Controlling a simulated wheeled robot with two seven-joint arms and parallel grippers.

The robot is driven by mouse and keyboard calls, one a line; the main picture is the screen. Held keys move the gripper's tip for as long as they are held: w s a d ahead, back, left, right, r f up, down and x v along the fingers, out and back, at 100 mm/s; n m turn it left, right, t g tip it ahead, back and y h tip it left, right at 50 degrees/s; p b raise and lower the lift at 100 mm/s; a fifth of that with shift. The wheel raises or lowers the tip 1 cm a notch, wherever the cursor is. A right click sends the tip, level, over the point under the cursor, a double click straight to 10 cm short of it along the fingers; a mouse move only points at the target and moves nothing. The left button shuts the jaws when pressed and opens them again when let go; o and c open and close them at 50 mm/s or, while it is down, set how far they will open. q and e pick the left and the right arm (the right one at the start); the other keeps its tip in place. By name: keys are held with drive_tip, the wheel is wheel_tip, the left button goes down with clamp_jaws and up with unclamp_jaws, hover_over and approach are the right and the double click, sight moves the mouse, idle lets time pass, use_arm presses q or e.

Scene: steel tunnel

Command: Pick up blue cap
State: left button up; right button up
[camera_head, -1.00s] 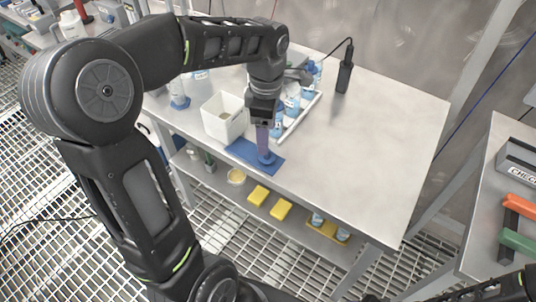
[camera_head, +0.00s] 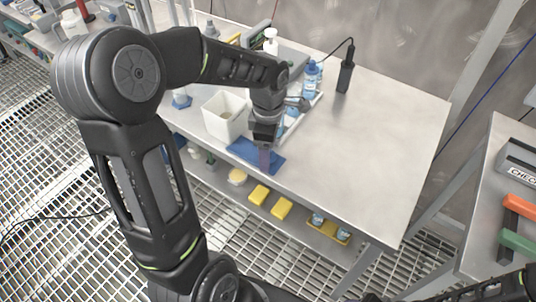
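My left gripper (camera_head: 264,157) points down over the near edge of the blue mat (camera_head: 243,149) on the steel table. Its fingers look like one narrow purple-grey shape, so I cannot tell whether they are open or shut. No separate blue cap can be made out on the mat; the gripper and wrist cover part of it. A bottle with a blue top (camera_head: 311,70) stands in the white rack (camera_head: 316,104) behind the arm. My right gripper is not in view; only part of my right arm shows at the lower right.
A white square bin (camera_head: 222,118) stands left of the mat. A black handheld device (camera_head: 346,70) stands at the back. The table's right half is clear. Yellow items (camera_head: 282,208) sit on the lower shelf. Another bench (camera_head: 484,228) is at the right.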

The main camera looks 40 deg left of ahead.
use_arm(q)
drive_tip(key=shift+c, duration=0.4)
drive_tip(key=c, duration=1.3)
